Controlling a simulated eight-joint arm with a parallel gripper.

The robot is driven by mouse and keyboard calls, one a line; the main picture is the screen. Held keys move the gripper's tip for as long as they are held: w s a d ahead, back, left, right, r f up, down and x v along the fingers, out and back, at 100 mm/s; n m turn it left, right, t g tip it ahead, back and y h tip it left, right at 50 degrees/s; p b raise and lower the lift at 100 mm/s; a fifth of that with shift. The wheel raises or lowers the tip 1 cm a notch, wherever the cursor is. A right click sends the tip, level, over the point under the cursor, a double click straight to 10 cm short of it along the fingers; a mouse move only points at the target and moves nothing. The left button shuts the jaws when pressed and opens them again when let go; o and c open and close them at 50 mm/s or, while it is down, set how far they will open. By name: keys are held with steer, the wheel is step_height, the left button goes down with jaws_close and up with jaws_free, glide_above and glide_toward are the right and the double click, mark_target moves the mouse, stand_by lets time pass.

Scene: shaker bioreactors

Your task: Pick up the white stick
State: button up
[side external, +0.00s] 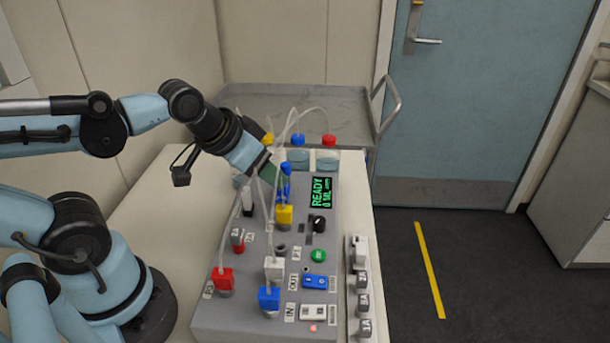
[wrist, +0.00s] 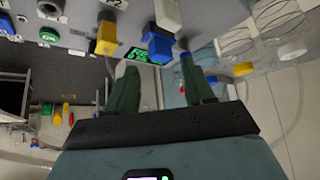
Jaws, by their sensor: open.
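My gripper (side external: 277,177) is open, angled down over the far end of the grey device. In the wrist view its two green fingers (wrist: 159,66) are apart, with nothing held between them. A blue connector (wrist: 160,48) is just beyond the fingertips, with a white block-like piece (wrist: 168,15) beside it. In the side view, a white connector (side external: 274,267) stands near the front of the device, and a white piece (side external: 359,251) stands upright in the narrow rack at the right. I cannot tell which white piece is the stick.
The grey device (side external: 240,318) carries several coloured connectors with looping clear tubes and a lit display (side external: 321,193). Lidded jars (side external: 327,158) stand behind it. A yellow connector (wrist: 105,40) is near the left finger. The bench left of the device is clear.

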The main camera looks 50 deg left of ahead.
mark_target(246, 189)
steer(key=shift+a+r+m+g, duration=0.1)
steer(key=shift+r+m+g, duration=0.1)
steer(key=shift+m+g, duration=0.1)
steer(key=s+a+r+m+g, duration=0.2)
steer(key=s+r+m+g, duration=0.1)
steer(key=r+m+g, duration=0.45)
steer(key=shift+m+t, duration=0.45)
steer(key=shift+d+f, duration=0.2)
steer(key=shift+f, duration=6.05)
jaws_close()
